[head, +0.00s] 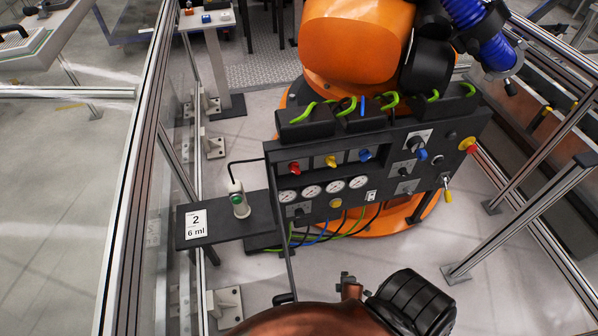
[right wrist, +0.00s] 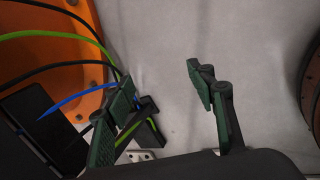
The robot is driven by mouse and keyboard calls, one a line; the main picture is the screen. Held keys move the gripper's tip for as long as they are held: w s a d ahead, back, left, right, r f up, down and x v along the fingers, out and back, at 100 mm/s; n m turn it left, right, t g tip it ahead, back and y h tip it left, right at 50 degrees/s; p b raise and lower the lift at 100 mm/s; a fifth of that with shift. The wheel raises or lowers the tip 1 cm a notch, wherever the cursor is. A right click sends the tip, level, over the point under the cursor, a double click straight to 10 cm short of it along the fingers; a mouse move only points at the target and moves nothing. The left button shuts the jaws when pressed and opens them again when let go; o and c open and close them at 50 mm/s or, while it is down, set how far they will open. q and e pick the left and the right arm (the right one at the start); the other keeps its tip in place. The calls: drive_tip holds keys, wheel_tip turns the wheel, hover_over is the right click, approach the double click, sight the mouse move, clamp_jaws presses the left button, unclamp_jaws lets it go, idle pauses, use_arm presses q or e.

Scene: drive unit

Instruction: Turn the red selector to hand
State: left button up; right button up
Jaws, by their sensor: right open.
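The red selector (head: 294,168) is at the left end of the upper row on the dark control panel (head: 275,158). The red selector does not show in that view. I cannot make out the right gripper in the head view. My left gripper is not in view.
Several round gauges (head: 310,191) sit below the selectors. A small shelf (head: 228,228) with a white-and-green device (head: 238,200) juts out left of the panel. An orange robot arm (head: 355,45) stands behind. Cables (head: 322,233) hang below. Metal-framed fencing (head: 140,150) stands at left.

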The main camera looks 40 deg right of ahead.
drive_tip(key=w+d+r+n+t+h, duration=0.1)
drive_tip(key=w+d+r+n+t, duration=0.1)
drive_tip(key=w+r, duration=0.55)
drive_tip(key=w+d+r+n+t+h, duration=0.2)
drive_tip(key=w+r+n, duration=0.1)
drive_tip(key=w+r, duration=0.45)
drive_tip(key=n+t+h, duration=0.2)
drive_tip(key=n+t, duration=0.5)
drive_tip(key=t, duration=0.2)
approach(297, 172)
drive_tip(key=w, duration=0.2)
drive_tip(key=x, duration=0.7)
drive_tip(key=shift+s+d, duration=0.1)
drive_tip(key=shift+d, duration=0.3)
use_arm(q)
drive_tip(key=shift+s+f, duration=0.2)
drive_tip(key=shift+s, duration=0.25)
use_arm(e)
drive_tip(key=shift+w+d, duration=0.15)
drive_tip(key=shift+w, duration=0.1)
drive_tip(key=shift+c, duration=0.4)
drive_tip(key=c, duration=1.1)
